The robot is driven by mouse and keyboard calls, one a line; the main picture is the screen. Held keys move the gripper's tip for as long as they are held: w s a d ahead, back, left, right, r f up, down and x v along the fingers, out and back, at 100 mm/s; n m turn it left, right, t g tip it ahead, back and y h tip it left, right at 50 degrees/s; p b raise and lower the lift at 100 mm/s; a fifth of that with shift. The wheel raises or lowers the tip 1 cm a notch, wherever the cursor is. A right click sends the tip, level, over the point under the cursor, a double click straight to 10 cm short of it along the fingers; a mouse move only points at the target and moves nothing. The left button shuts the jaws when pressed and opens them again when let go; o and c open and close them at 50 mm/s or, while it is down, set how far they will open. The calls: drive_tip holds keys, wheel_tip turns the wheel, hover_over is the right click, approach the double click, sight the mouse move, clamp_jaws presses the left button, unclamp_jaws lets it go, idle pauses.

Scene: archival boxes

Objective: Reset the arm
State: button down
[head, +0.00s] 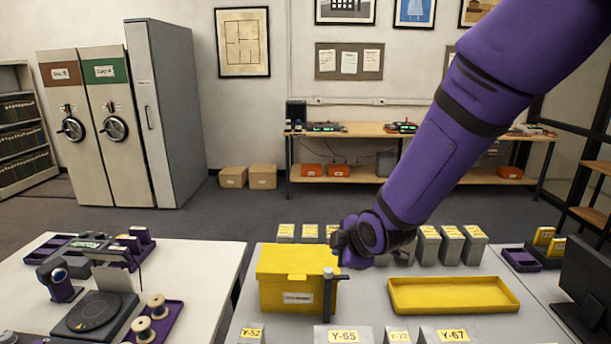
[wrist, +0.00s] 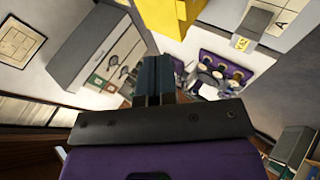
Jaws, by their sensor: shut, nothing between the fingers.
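My arm reaches in from the upper right of the head view and bends down over the grey worktable. My gripper (wrist: 153,78) shows in the wrist view as two dark fingers lying side by side, shut and empty. Part of a yellow surface (wrist: 173,15) also shows at the top of the wrist view.
Several grey labelled boxes (head: 344,335) stand along the near edge, with more (head: 450,245) in a back row. A yellow tray (head: 453,309) lies to the right, beside a dark monitor (head: 587,285). A white table (head: 215,262) with equipment stands left, across a gap.

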drive_tip(key=s+d+r+m+g+h, duration=0.1)
drive_tip(key=s+d+r+m, duration=0.35)
drive_tip(key=d+r, duration=0.25)
drive_tip(key=s+d+r+m+h, duration=0.1)
drive_tip(key=s+d+r+m, duration=0.35)
drive_tip(key=d+r, duration=0.25)
drive_tip(key=s+d+r+m+g+h, duration=0.1)
drive_tip(key=s+d+r+m, duration=0.2)
drive_tip(key=s, duration=0.5)
drive_tip(key=s+d+r+m, duration=0.3)
drive_tip(key=s+d+m, duration=0.2)
drive_tip(key=s, duration=0.4)
drive_tip(key=shift+s+d+m+g+h, duration=0.15)
drive_tip(key=shift+m+g+h, duration=0.25)
drive_tip(key=shift+m, duration=0.2)
